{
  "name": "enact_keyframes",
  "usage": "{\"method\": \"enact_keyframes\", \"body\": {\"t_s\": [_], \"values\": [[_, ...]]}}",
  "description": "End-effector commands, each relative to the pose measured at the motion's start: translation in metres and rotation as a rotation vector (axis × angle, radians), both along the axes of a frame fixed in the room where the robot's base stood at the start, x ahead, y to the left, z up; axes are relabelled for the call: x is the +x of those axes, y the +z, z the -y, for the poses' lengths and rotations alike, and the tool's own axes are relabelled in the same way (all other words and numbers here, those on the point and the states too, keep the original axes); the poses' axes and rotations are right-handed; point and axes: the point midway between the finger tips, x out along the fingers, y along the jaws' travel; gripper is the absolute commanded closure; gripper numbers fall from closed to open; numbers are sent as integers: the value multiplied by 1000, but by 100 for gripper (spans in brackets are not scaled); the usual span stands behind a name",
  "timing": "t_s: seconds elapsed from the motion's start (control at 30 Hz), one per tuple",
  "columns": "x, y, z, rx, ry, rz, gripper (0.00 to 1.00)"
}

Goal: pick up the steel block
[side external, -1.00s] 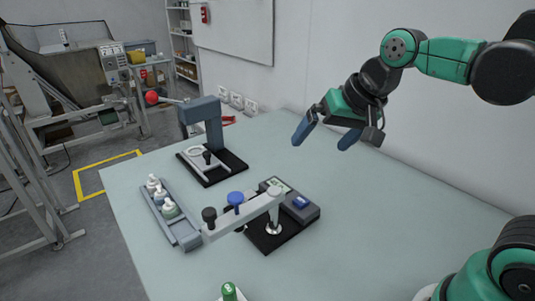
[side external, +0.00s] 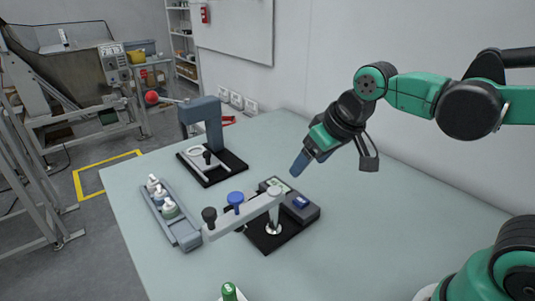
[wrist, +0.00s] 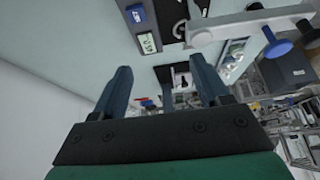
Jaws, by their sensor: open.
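I cannot pick out a separate steel block for certain in either view. My gripper (side external: 299,163) is in the air above the table, behind and above the grey device with a display, its fingers tilted down to the left. In the side view the fingers overlap. In the wrist view my gripper (wrist: 161,68) shows its two blue-grey fingers spread wide with nothing between them.
The grey device (side external: 300,207) has a pale swing arm (side external: 245,215) with blue and black knobs. A grey press (side external: 208,125) with a red ball lever stands farther back. A tray (side external: 184,233) holds white-capped bottles. A green-capped item (side external: 229,291) is at the front.

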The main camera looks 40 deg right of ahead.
Motion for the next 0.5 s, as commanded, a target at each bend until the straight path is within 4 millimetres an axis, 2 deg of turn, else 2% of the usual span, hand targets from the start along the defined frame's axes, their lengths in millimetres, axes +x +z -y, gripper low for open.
{"method": "enact_keyframes", "body": {"t_s": [0.03, 0.23, 0.5], "values": [[13, 3, -4, 3, 3, -39, 32], [56, -5, -19, 7, 6, -202, 32], [103, -43, -41, -5, 3, -400, 32]]}}
